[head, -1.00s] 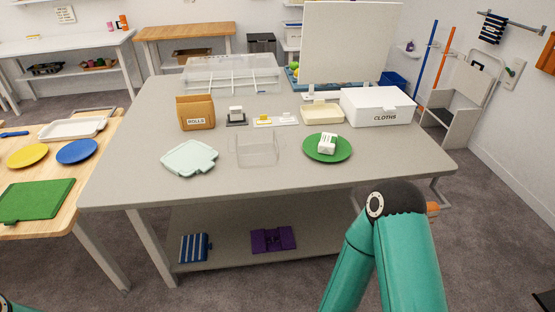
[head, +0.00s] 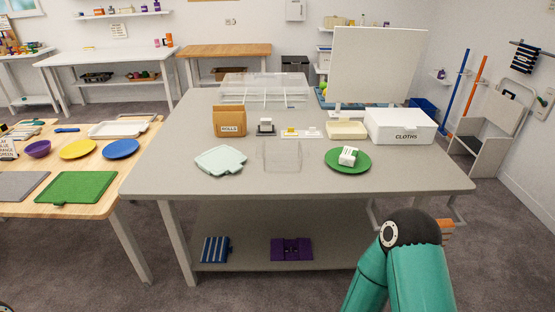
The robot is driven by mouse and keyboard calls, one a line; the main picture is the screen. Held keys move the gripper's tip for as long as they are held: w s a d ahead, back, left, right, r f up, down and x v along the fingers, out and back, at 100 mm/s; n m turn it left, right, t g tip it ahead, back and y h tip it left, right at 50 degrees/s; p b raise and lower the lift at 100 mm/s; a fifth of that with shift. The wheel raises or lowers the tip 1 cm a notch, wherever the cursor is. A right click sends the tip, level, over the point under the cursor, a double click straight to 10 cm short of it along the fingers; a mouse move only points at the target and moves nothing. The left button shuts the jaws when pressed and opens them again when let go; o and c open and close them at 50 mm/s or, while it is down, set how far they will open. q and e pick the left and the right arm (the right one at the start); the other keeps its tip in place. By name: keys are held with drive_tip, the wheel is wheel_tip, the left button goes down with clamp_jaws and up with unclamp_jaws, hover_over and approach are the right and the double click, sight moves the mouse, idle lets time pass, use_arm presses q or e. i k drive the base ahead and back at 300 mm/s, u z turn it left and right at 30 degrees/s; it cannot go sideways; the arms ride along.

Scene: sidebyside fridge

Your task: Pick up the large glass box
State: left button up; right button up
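A clear, open-topped glass box (head: 282,156) stands near the front middle of the grey table. My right arm rises at the lower right, in front of the table's front edge and well apart from the box. A small orange part (head: 446,227) shows beside its elbow; the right gripper's fingers cannot be made out clearly. My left gripper is not in view.
A green plate (head: 347,160) with a small white carton is right of the box. Behind are a brown ROLLS bag (head: 229,121), small dishes, a clear divided case (head: 264,89), a white CLOTHS box (head: 399,126) and a monitor-like white panel (head: 378,65). A wooden table (head: 100,190) stands left.

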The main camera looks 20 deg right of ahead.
sight(279, 155)
drive_tip(key=u, duration=0.05)
drive_tip(key=i, duration=0.9)
drive_tip(key=z, duration=0.1)
